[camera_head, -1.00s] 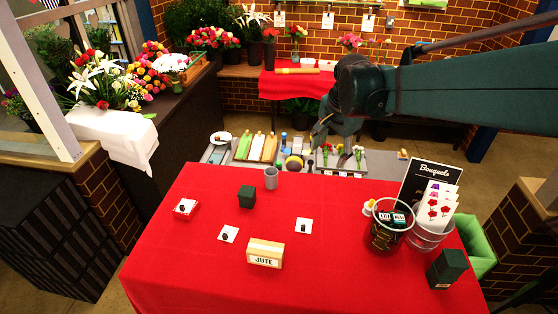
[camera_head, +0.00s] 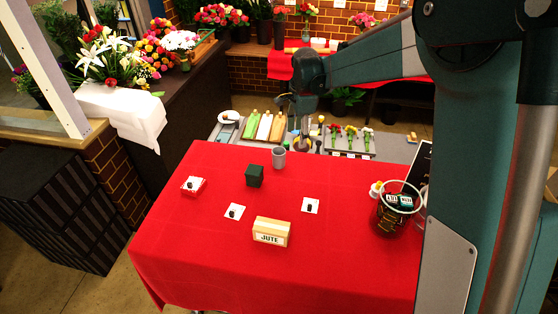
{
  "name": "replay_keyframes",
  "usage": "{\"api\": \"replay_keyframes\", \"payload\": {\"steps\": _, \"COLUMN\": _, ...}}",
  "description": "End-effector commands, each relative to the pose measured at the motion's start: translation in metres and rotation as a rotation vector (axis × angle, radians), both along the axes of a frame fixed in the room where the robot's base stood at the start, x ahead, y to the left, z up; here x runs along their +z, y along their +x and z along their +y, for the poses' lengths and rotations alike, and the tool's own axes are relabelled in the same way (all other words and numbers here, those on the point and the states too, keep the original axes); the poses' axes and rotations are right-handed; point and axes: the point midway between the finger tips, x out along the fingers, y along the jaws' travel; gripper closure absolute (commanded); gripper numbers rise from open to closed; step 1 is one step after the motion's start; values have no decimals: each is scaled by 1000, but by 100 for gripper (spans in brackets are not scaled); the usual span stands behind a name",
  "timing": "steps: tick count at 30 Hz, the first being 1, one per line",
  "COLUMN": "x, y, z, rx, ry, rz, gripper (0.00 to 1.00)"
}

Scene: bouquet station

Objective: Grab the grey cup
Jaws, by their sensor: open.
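The grey cup (camera_head: 278,158) stands upright near the far edge of the red-covered table (camera_head: 330,240), just right of a dark green cube. My gripper (camera_head: 301,143) hangs from the arm beyond the table's far edge, a little right of the cup and apart from it in the picture. It is open. Its fingers are small and dark here, and the space between them is hard to make out.
A glass container (camera_head: 398,208) stands at right. A grey tray of flowers (camera_head: 348,140) lies beyond the table.

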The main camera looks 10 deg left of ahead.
Motion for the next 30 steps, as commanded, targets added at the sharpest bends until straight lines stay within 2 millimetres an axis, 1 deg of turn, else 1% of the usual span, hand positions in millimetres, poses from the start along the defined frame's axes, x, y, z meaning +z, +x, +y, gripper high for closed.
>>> {"api": "replay_keyframes", "payload": {"steps": 1, "x": -10, "y": 6, "z": 9, "rx": -15, "ry": -1, "rz": 8, "gripper": 47}}
{"api": "replay_keyframes", "payload": {"steps": 9, "x": -57, "y": 27, "z": 48, "rx": -119, "ry": -10, "rz": 56, "gripper": 47}}
{"api": "replay_keyframes", "payload": {"steps": 15, "x": -89, "y": 37, "z": 72, "rx": -184, "ry": -18, "rz": 85, "gripper": 47}}
{"api": "replay_keyframes", "payload": {"steps": 18, "x": -99, "y": 39, "z": 80, "rx": -205, "ry": -21, "rz": 93, "gripper": 47}}
{"api": "replay_keyframes", "payload": {"steps": 21, "x": -105, "y": 41, "z": 84, "rx": -218, "ry": -23, "rz": 97, "gripper": 47}}
{"api": "replay_keyframes", "payload": {"steps": 30, "x": -108, "y": 41, "z": 86, "rx": -225, "ry": -25, "rz": 100, "gripper": 47}}
